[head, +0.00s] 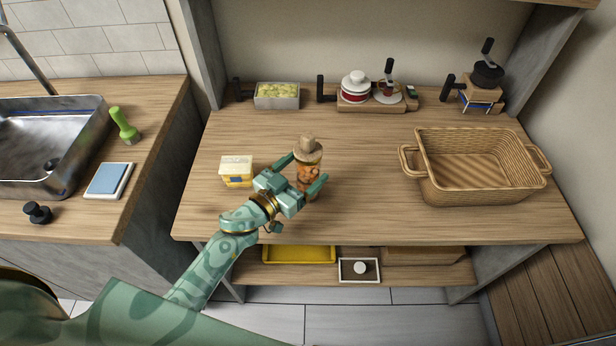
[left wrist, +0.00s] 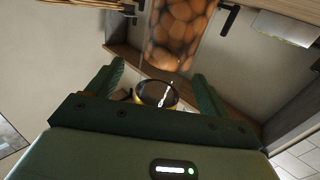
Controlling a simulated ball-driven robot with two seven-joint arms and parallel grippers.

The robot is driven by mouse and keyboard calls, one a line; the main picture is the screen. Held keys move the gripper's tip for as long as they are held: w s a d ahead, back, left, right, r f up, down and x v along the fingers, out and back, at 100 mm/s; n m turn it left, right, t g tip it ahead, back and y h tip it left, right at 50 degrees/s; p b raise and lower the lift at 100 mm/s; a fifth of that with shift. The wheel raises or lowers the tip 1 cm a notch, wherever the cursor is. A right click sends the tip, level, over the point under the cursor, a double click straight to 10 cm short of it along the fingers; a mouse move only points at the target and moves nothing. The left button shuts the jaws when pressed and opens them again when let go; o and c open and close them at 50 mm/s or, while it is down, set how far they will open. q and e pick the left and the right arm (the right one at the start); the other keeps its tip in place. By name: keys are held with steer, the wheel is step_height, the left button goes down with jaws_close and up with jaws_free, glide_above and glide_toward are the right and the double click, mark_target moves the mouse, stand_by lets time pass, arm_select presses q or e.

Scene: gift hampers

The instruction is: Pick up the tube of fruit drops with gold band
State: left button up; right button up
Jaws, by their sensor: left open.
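The tube of fruit drops (head: 308,168) is a clear upright cylinder with orange drops and a tan stopper, on the wooden counter. My left gripper (head: 305,170) is open, with its fingers on either side of the tube's lower part; I cannot tell whether either finger touches it. In the left wrist view the tube's orange drops (left wrist: 176,38) show at the top, beyond the open fingers (left wrist: 158,78). A dark disc with a gold rim (left wrist: 157,94) shows between the fingers, seemingly the tube's banded end. My right gripper is out of view.
A small yellow and cream box (head: 236,172) stands just left of my gripper. A wicker basket (head: 478,191) is at the right. A grey bin (head: 277,102) and a wooden tray (head: 372,106) line the back. The counter between tube and basket is clear.

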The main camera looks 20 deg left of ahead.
arm_select(q)
steer(key=x, duration=0.4)
steer(key=shift+w+a+r+b, duration=0.1)
steer(key=shift+w+b, duration=0.15)
steer(key=shift+b, duration=0.05)
steer(key=c, duration=1.6)
steer(key=shift+o, duration=0.2)
steer(key=shift+r, duration=0.2)
